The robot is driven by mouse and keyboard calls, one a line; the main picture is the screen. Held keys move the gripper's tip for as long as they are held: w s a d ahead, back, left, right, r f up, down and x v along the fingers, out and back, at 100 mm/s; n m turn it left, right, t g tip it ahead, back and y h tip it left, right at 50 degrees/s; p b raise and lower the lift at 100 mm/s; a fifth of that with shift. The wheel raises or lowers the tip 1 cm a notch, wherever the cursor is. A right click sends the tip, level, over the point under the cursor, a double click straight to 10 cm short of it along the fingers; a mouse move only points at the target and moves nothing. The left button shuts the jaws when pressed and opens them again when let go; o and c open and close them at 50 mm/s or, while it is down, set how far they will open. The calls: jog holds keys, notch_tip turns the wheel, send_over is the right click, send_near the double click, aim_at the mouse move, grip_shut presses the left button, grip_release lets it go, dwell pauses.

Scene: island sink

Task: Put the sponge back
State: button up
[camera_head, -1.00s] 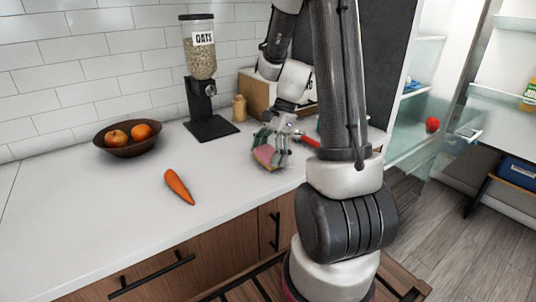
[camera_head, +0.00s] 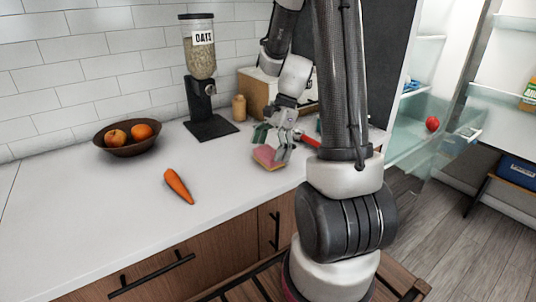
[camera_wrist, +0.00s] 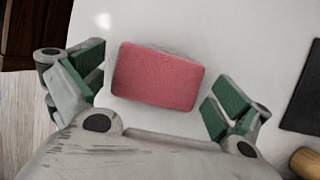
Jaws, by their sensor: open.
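The sponge (camera_head: 267,157) is pink on top with a yellowish edge and lies on the white counter, below my gripper. In the wrist view the pink sponge (camera_wrist: 158,78) lies flat and slightly turned, ahead of and between the two green-padded fingers. My gripper (camera_head: 272,146) is open; in the wrist view its fingertips (camera_wrist: 160,84) stand wide on both sides of the sponge, with white counter showing between each finger and the sponge. The place the sponge belongs cannot be told from these views.
A carrot (camera_head: 179,186) lies on the counter, left of the sponge. A fruit bowl (camera_head: 127,149) and an oats dispenser (camera_head: 202,80) stand towards the wall. A small wooden bottle (camera_head: 239,108) and a brown box (camera_head: 255,93) are behind my gripper. The front left counter is clear.

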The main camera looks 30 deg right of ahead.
jog(key=v, duration=1)
jog(key=s+a+r+n+t+h, duration=0.2)
jog(key=s+a+r+n, duration=0.1)
jog(key=s+n, duration=0.5)
jog(key=s+a+r+n+t+h, duration=0.2)
jog(key=s+a+r+n, duration=0.2)
jog(key=s+n, duration=0.4)
jog(key=shift+s+a+r+n+t+h, duration=0.15)
jog(key=shift+s+r+n+t+h, duration=0.2)
jog(key=shift+n, duration=0.45)
